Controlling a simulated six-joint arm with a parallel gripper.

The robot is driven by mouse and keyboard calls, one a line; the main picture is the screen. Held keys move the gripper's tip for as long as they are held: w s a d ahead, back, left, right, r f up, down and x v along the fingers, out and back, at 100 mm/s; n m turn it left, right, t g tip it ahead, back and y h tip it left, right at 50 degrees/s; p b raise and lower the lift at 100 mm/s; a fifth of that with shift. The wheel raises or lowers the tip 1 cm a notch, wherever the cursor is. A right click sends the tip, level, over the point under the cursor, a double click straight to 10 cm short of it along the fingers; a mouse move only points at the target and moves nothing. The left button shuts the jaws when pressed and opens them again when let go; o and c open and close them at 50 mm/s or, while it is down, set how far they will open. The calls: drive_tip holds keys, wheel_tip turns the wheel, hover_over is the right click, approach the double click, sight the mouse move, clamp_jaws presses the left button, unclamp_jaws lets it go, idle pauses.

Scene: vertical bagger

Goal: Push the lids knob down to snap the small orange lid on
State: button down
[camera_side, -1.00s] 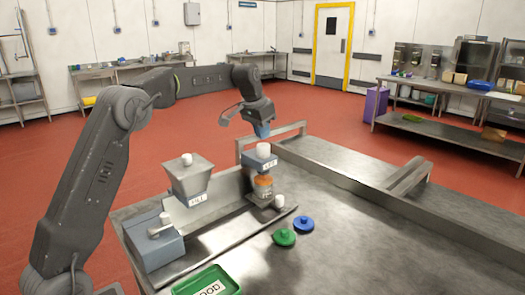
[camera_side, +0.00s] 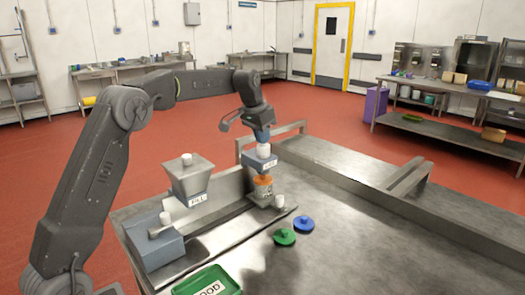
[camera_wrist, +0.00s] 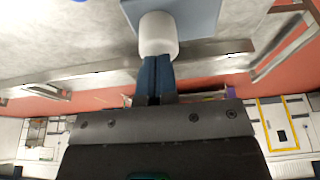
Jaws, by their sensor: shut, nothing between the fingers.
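The white lids knob (camera_side: 263,150) stands on top of the blue-grey lids block (camera_side: 260,163). An orange lid (camera_side: 263,180) shows just below the block, over a small jar (camera_side: 265,192) at the station. Whether the lid is seated on the jar is too small to tell. My gripper (camera_side: 263,138) is shut and empty, pointing down right above the knob. In the wrist view, the shut blue fingertips (camera_wrist: 155,65) are at the near end of the white knob (camera_wrist: 158,35), touching it or very close. The blue block (camera_wrist: 195,12) lies behind it.
The fill hopper (camera_side: 190,178) stands left of the lids station, with a lever box (camera_side: 155,245) beside it. A green lid (camera_side: 285,237) and a blue lid (camera_side: 304,223) lie in front. A green tray (camera_side: 228,285) is at the front edge.

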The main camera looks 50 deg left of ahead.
drive_tip(key=shift+f, duration=0.55)
drive_tip(key=shift+r, duration=0.1)
drive_tip(key=shift+r, duration=2.95)
